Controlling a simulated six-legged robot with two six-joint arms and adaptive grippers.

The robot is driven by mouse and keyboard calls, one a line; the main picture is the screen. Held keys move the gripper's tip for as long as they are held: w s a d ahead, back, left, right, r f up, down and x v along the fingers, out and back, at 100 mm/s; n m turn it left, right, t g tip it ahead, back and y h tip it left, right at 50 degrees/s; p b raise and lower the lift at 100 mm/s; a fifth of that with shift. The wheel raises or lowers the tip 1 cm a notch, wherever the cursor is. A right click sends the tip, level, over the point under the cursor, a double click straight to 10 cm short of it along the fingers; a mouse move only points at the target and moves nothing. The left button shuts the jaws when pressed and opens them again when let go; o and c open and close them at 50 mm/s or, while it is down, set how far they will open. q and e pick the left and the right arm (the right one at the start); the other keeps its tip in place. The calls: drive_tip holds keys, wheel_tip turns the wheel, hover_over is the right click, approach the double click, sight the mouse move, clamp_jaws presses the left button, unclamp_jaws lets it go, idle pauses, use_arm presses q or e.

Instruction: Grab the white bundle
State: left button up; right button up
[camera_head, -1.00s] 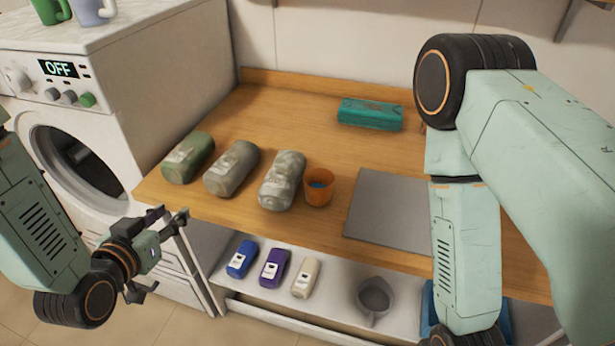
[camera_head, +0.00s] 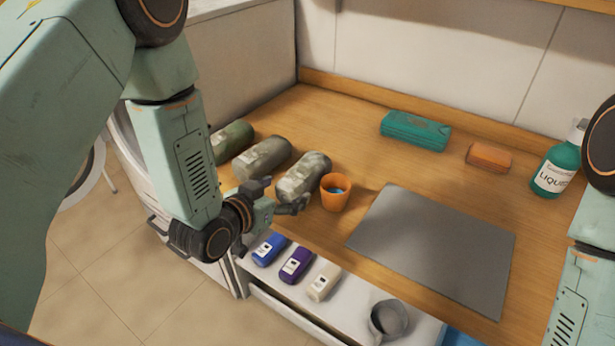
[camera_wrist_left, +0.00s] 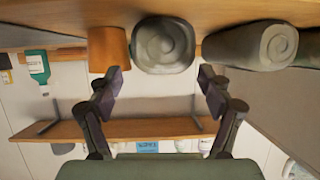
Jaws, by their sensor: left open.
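The white bundle (camera_head: 304,176), a pale mottled roll, lies on the wooden counter between a grey-green bundle (camera_head: 262,158) and an orange cup (camera_head: 336,194). My left gripper (camera_head: 286,196) is open and empty at the near end of the white bundle, by the counter's front edge.
A dark green bundle (camera_head: 233,141) lies farther left. A grey mat (camera_head: 435,245) covers the counter's right part. Behind are a teal case (camera_head: 415,131), an orange block (camera_head: 489,157) and a green bottle (camera_head: 557,168). Below, a white shelf holds small bottles (camera_head: 296,264) and a grey jug (camera_head: 389,319).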

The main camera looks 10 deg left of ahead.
sight(304, 178)
use_arm(q)
drive_tip(key=shift+w+a+f, duration=0.1)
drive_tip(key=shift+w+f, duration=0.1)
drive_tip(key=shift+w, duration=0.05)
drive_tip(key=shift+x, duration=2.3)
drive_tip(key=shift+a+f, duration=0.15)
drive_tip(key=shift+a, duration=0.1)
drive_tip(key=shift+c, duration=0.8)
drive_tip(key=shift+s+d, duration=0.1)
drive_tip(key=shift+d, duration=0.15)
drive_tip(key=c, duration=0.5)
drive_tip(key=shift+a, duration=0.2)
drive_tip(key=c, duration=0.4)
